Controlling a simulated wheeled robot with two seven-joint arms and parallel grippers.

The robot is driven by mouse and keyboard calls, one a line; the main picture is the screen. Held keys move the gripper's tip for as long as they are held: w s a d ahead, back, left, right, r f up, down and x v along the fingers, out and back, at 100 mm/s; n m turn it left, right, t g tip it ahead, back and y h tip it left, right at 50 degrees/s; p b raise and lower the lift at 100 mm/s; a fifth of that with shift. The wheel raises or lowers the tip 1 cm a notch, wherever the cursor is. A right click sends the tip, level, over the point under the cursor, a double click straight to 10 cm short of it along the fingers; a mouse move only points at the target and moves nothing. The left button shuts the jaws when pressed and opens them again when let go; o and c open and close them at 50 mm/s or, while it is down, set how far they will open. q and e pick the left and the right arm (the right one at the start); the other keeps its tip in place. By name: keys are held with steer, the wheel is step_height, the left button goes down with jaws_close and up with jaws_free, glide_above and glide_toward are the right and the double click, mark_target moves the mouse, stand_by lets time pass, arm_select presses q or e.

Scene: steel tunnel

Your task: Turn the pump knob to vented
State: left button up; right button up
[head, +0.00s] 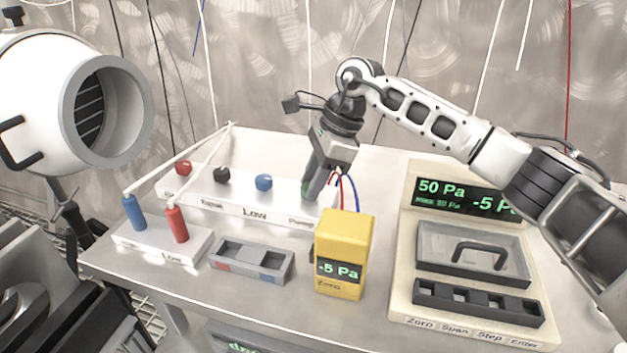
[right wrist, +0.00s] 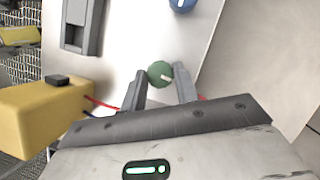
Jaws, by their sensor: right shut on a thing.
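The pump knob (right wrist: 160,73) is a round green knob with a pale pointer mark, seen in the right wrist view. The mark points to the right there. My right gripper (right wrist: 160,88) has its fingers on both sides of the knob and is shut on it. In the head view my right gripper (head: 314,190) reaches down to the right end of the white knob panel (head: 240,208), by the label "Pump", and mostly hides the knob. I cannot read a vented mark. My left gripper is not in view.
Red (head: 183,168), black (head: 221,175) and blue (head: 263,182) knobs stand left of my gripper. A yellow gauge (head: 345,230) reading -5 Pa stands in front. A display unit (head: 405,285) is at right. Blue (head: 134,212) and red (head: 176,223) handles and a grey tray (head: 252,263) are at left.

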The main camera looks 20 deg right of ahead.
steer(key=shift+w+r+n, duration=0.1)
steer(key=shift+n, duration=0.4)
steer(key=o, duration=1)
steer(key=shift+c, duration=0.2)
steer(key=v, duration=1.6)
steer(key=shift+w+p, duration=0.15)
steer(key=shift+p, duration=0.25)
steer(key=shift+a, duration=0.1)
